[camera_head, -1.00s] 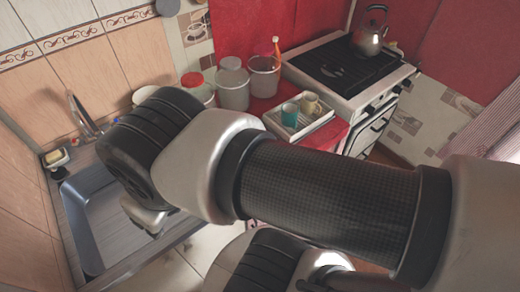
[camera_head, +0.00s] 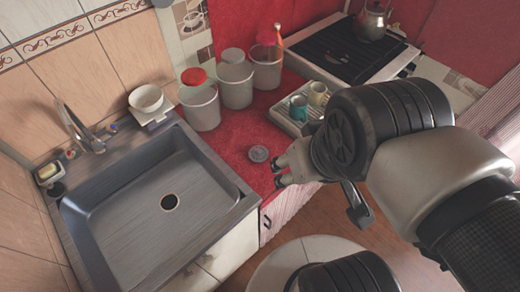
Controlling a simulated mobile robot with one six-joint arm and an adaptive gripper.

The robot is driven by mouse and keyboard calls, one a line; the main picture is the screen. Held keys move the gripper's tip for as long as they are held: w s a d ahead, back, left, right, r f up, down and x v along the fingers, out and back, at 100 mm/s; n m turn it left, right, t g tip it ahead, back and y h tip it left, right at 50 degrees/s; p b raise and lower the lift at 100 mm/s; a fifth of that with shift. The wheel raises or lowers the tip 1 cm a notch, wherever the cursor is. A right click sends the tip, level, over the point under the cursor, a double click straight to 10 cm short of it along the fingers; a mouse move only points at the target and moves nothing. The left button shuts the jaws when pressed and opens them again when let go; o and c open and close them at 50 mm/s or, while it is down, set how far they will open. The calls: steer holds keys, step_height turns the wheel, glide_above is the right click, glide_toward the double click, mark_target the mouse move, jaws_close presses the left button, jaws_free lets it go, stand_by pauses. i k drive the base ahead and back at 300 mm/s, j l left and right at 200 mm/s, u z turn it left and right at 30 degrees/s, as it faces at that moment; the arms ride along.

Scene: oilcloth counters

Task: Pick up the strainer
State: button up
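The strainer (camera_head: 258,153) looks like a small, round, dark grey disc. It lies flat on the red counter, to the right of the sink and in front of the canisters. My gripper (camera_head: 277,172) is just to the right of the strainer and slightly nearer the counter's front edge. Its two pale fingertips look parted, with nothing seen between them. A small gap shows between the fingertips and the strainer. Part of my gripper is hidden behind my wrist.
The metal sink (camera_head: 100,222) with a dark drain hole lies at left. Canisters (camera_head: 235,80) stand behind the strainer. A stove (camera_head: 345,55) is beyond. Red counter around the strainer is clear.

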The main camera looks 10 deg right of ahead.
mark_target(258, 154)
steer(key=i+l+u, duration=0.15)
steer(key=u, duration=0.2)
steer(key=i+l+u, duration=0.15)
steer(key=l+u, duration=0.6)
steer(key=i+l+u, duration=0.1)
steer(key=l+u, duration=0.3)
steer(key=j, duration=0.1)
